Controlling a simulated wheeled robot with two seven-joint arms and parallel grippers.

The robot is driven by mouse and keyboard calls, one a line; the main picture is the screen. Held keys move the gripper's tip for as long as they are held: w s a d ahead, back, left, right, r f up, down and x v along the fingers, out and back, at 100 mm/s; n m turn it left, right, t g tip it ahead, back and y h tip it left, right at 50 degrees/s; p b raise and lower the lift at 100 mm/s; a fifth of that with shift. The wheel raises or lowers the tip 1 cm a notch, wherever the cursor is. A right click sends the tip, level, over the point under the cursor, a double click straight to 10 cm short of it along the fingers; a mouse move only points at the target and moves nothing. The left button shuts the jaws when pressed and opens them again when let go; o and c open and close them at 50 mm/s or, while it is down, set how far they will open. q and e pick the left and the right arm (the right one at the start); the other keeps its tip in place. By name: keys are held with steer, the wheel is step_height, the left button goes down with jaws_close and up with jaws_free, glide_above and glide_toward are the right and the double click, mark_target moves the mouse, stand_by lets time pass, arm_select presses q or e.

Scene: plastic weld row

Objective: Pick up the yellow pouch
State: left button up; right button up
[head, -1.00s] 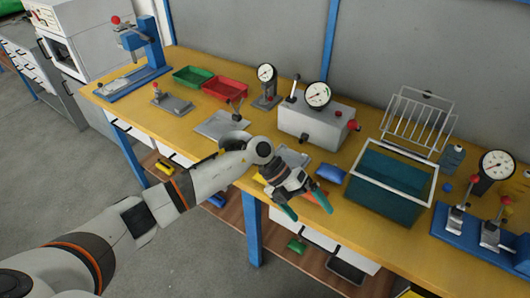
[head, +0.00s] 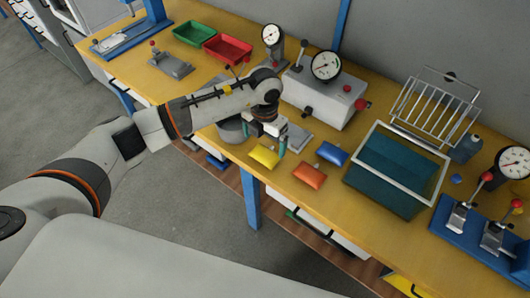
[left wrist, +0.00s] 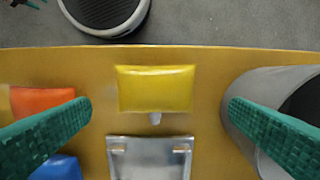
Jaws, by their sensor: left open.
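The yellow pouch (head: 264,156) lies flat on the wooden bench near its front edge. In the left wrist view the yellow pouch (left wrist: 156,88) lies between my two green fingers, with clear space on both sides. My left gripper (head: 266,146) is open and empty above the pouch; its fingers also show in the left wrist view (left wrist: 160,112). My right gripper is not in view.
An orange pouch (head: 309,176) and a blue pouch (head: 331,153) lie to the right. A grey cylindrical container (head: 230,131) stands close on the left. A metal plate (head: 297,138) lies behind the pouch. A teal bin (head: 385,182) stands farther right.

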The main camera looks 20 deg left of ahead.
mark_target(266, 151)
arm_select(q)
steer(key=shift+d+f, duration=0.1)
steer(key=shift+f, duration=0.3)
steer(key=f, duration=0.1)
steer(key=f+p, duration=0.1)
steer(key=f, duration=0.1)
steer(key=shift+s+d+f+p, duration=0.2)
steer(key=shift+f+p, duration=0.1)
steer(key=shift+f, duration=0.45)
steer(key=c, duration=0.9)
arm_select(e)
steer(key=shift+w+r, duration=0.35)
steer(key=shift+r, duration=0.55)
